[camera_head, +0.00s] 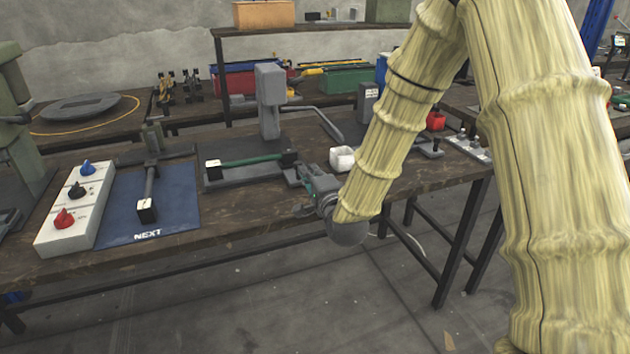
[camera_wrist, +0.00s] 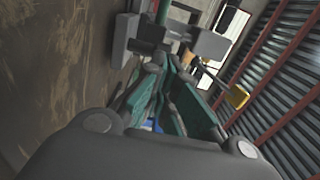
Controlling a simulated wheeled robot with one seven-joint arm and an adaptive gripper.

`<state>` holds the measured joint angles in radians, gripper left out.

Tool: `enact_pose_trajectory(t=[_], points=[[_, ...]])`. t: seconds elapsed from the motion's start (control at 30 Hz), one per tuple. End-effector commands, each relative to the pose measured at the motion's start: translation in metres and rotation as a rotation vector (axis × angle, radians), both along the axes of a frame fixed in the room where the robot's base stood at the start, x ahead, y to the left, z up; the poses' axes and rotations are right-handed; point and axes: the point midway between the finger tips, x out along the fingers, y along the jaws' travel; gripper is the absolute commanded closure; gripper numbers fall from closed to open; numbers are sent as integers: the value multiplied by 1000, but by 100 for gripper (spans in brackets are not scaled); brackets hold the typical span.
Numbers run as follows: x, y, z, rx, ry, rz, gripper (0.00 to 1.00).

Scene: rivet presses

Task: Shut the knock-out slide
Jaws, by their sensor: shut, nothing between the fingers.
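The grey rivet press (camera_head: 270,100) stands on the bench with a dark base. A green bar (camera_head: 250,160) runs across the front of the base, from a white-faced block (camera_head: 213,169) at the left to a dark block (camera_head: 290,157) at the right. This looks like the knock-out slide, but I cannot be sure. My gripper (camera_head: 302,180) is shut and empty, low over the bench by the bar's right end. In the wrist view, my green-padded fingers (camera_wrist: 168,95) point at a grey block (camera_wrist: 205,42) close ahead. Whether they touch it is unclear.
A blue mat (camera_head: 175,205) with a lever stands left, beside a white panel (camera_head: 75,210) with knobs. A long grey lever (camera_head: 325,122) reaches from behind the press. The bench's front strip is clear.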

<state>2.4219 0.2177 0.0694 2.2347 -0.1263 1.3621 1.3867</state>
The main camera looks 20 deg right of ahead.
Motion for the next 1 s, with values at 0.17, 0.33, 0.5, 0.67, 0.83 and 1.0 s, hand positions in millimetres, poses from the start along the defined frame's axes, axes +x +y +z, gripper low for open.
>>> enact_pose_trajectory(t=[0.17, 0.33, 0.5, 0.67, 0.83, 1.0], points=[[8, 1, -1, -1, 2, 0, 100], [8, 0, 0, 0, 2, 0, 100], [8, 0, 0, 0, 1, 0, 100], [15, 0, 0, 1, 0, -1, 100], [37, 1, 0, 2, -1, -1, 100], [74, 1, -1, 3, -2, -2, 100]])
